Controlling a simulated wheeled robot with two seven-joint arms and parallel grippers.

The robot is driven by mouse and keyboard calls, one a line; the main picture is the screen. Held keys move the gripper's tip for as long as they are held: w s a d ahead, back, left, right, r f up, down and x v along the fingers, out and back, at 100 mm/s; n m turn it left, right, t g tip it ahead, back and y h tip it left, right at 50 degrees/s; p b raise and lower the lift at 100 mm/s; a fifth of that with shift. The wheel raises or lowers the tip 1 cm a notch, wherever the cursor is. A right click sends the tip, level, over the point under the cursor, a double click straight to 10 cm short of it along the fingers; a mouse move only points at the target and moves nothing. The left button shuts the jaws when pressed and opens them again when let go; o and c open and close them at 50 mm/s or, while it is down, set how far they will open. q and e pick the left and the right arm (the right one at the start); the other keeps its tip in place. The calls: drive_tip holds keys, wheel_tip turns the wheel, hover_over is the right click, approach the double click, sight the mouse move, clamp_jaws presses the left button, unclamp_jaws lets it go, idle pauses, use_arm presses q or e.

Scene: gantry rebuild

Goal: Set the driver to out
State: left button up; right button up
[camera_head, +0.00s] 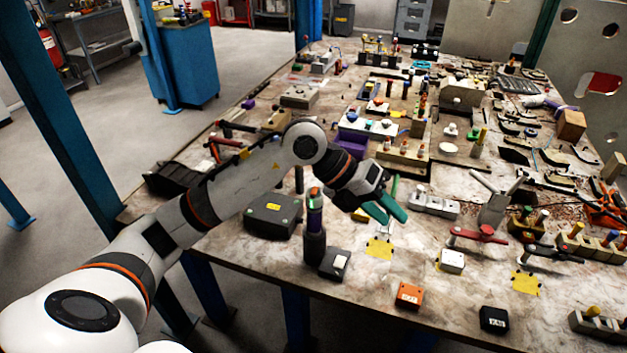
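An upright tool (315,220) that looks like the driver stands near the table's front left. My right gripper is not in view.
A black case (273,214) lies left of the upright tool, and a small dark box (335,263) stands close at its right. An orange box (409,295) and a black box (493,319) lie near the front edge. The back and right of the table are crowded.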

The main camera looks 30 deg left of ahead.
use_arm(q)
drive_tip(key=w+a+r+n+y, duration=0.1)
drive_tip(key=a+r+y, duration=0.1)
drive_tip(key=a+y, duration=0.6)
drive_tip(key=n+y, duration=0.2)
approach(315, 189)
drive_tip(key=shift+t, duration=0.3)
drive_tip(key=p+x, duration=0.1)
drive_tip(key=x, duration=0.1)
drive_tip(key=p+x, duration=0.4)
drive_tip(key=shift+s+f, duration=0.2)
drive_tip(key=shift+f, duration=0.1)
drive_tip(key=shift+w+f, duration=0.15)
drive_tip(key=shift+f, duration=0.25)
drive_tip(key=shift+c, duration=0.5)
clamp_jaws()
